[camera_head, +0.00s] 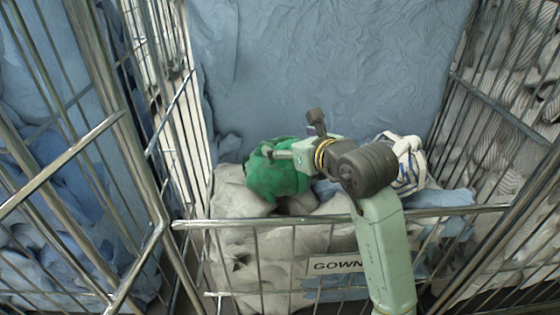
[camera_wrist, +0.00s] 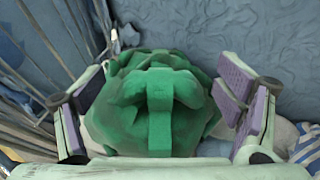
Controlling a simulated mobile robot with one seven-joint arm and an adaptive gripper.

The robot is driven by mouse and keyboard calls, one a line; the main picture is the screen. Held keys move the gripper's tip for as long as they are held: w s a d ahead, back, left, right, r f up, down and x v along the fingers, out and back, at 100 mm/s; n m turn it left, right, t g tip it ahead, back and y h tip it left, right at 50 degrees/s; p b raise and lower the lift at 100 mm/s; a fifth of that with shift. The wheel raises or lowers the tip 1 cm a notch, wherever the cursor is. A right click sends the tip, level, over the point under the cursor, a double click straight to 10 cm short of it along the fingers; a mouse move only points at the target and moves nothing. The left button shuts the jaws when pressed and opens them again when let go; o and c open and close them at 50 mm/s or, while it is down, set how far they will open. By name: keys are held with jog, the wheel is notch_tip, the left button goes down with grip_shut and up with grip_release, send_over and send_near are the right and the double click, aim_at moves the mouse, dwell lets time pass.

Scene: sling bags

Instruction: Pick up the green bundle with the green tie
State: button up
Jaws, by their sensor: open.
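The green bundle (camera_head: 277,176) lies on pale bundles inside the wire cage, left of the middle in the head view. In the wrist view the green bundle (camera_wrist: 150,115) fills the middle, and its green tie (camera_wrist: 160,95) stands up on top as a knot with a strip running down. My gripper (camera_head: 290,138) is at the bundle's upper side in the head view, partly in front of it. In the wrist view my gripper (camera_wrist: 162,115) is open, with one purple-padded finger on each side of the bundle. I cannot tell whether either finger touches it.
A striped white bundle (camera_head: 408,160) lies to the right, with blue cloth (camera_head: 440,197) beside it. Pale bundles (camera_head: 245,225) lie underneath. Blue cloth (camera_head: 330,70) covers the back.

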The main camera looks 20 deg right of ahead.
jog(key=c, duration=2)
jog(key=shift+c, duration=0.2)
jog(key=shift+r, duration=0.1)
